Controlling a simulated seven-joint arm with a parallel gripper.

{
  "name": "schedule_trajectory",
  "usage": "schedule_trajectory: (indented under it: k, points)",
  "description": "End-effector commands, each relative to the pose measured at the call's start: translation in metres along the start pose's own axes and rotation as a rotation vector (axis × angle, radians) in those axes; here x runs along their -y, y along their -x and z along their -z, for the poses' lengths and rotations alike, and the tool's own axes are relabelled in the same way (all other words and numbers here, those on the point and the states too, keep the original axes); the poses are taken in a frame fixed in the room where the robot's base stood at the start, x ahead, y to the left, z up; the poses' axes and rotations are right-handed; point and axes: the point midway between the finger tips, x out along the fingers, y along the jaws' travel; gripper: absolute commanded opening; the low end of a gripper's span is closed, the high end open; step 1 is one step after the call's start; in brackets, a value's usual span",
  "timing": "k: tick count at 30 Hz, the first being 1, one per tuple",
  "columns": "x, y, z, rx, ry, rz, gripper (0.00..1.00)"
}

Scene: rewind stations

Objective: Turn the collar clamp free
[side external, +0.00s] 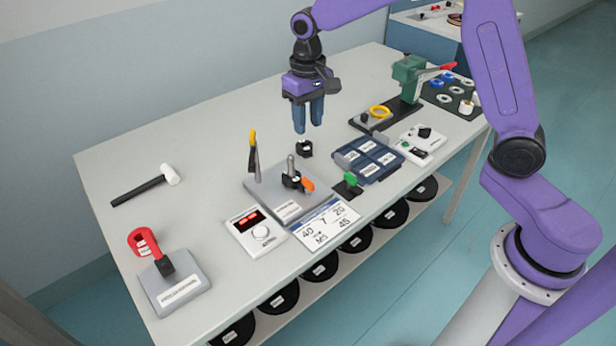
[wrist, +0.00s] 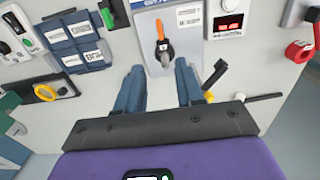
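The collar clamp (side external: 291,182) is a black ring with an orange lever (side external: 307,184). It sits around the foot of a short grey post (side external: 291,165) on a grey base plate (side external: 262,187). In the wrist view the black clamp (wrist: 165,50) and its orange lever (wrist: 160,28) show beyond the fingertips, near the middle. My gripper (side external: 309,122) is open and empty, pointing down, above and behind the clamp, apart from it. Whether the clamp's jaw is tight cannot be told.
A box with a red display (side external: 255,230) and a printed card (side external: 328,223) lie in front. A blue tray (side external: 367,158) and green-handled piece (side external: 348,184) are right. A mallet (side external: 145,186) lies left on clear table.

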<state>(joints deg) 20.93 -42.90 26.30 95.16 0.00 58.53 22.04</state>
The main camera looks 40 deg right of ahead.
Motion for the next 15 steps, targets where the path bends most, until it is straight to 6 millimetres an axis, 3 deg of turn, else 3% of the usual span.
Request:
schedule_trajectory:
  k: [5, 15]
  points:
    - [-0.001, -0.018, 0.0, 0.004, -0.001, -0.002, 0.37]
    - [-0.001, -0.081, -0.001, 0.005, 0.001, -0.002, 0.37]
